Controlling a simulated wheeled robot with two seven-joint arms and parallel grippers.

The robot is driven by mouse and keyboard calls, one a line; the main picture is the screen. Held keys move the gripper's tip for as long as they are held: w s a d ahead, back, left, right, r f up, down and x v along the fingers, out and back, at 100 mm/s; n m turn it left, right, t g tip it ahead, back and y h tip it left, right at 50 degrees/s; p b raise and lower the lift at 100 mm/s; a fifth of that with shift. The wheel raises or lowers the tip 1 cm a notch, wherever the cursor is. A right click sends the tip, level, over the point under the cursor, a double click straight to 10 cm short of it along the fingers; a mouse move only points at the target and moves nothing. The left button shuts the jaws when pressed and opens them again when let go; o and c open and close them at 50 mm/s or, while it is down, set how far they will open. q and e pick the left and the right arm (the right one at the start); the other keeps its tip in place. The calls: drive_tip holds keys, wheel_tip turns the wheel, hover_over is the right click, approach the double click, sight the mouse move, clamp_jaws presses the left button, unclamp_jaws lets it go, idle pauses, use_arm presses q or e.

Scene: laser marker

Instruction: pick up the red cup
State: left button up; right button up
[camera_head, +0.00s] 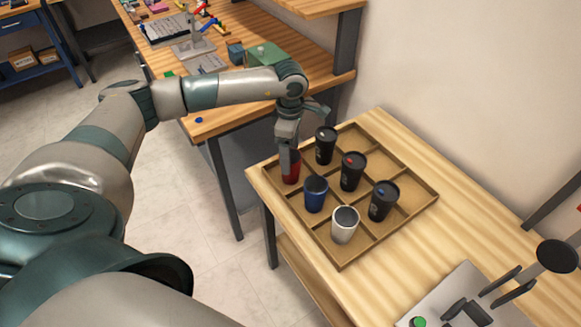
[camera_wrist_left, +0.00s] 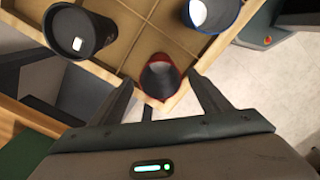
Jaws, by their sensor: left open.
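The red cup (camera_head: 292,173) stands in the left corner compartment of a wooden divided tray (camera_head: 340,267). My left gripper (camera_head: 289,158) is over it, pointing down, and hides much of it in the head view. In the left wrist view the red cup (camera_wrist_left: 160,77) shows its open mouth and red rim. The open fingers of my left gripper (camera_wrist_left: 161,80) lie on either side of it in the picture. Whether they touch it cannot be told. My right gripper is not in view.
A blue cup (camera_head: 316,194), a white cup (camera_head: 345,225) and several black lidded cups (camera_head: 352,172) fill the other compartments nearby. The tray sits on a wooden table (camera_head: 420,170). A workbench (camera_head: 235,122) stands behind. A grey device plate (camera_head: 455,287) is at lower right.

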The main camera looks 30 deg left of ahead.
use_arm(q)
drive_tip(key=shift+f+p, duration=0.35)
drive_tip(key=shift+f, duration=1.05)
drive_tip(key=c, duration=0.8)
